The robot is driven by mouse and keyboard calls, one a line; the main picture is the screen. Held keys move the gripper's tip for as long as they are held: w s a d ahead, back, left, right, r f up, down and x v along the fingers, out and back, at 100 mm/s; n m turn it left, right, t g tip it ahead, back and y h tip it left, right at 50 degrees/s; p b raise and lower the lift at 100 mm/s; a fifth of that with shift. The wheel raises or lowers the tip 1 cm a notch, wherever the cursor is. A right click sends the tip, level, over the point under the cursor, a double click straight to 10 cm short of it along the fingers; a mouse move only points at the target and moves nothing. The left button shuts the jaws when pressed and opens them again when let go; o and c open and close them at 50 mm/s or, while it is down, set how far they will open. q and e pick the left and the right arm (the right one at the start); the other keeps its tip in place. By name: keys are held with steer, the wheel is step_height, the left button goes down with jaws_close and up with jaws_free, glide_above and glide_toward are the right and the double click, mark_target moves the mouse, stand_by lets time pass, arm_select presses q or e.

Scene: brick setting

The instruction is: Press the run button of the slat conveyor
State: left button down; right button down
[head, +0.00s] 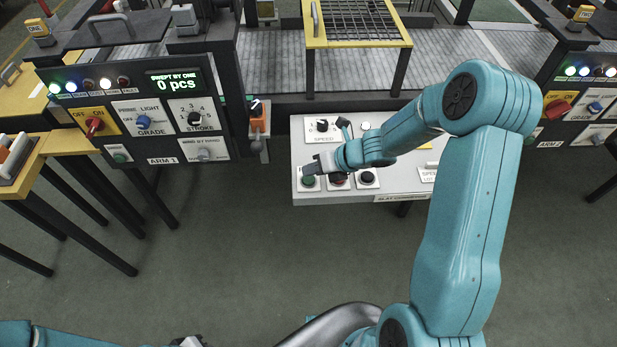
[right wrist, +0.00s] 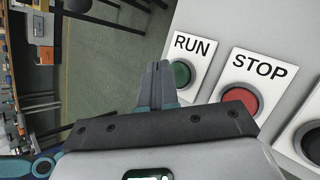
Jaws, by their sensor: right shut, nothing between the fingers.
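The green RUN button (right wrist: 180,74) sits on a white plate in the right wrist view, left of the red STOP button (right wrist: 240,100). In the head view the green button (head: 308,182) is at the lower left of the slat conveyor's pale control panel (head: 390,187). My right gripper (head: 308,168) is shut and empty, its tips over the panel's left end by the green button. In the right wrist view its closed fingers (right wrist: 157,72) stand just left of RUN and overlap its edge; contact cannot be told. A small grey part of my left gripper (head: 190,342) shows at the bottom edge.
The dark ARM 1 panel (head: 130,110) with knobs and lights stands left of the conveyor panel. An orange box (head: 259,118) hangs between them. A black button (head: 367,177) lies right of STOP. The ARM 2 panel (head: 585,105) is far right. The floor in front is clear.

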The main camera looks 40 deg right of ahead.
steer(key=shift+f, duration=0.35)
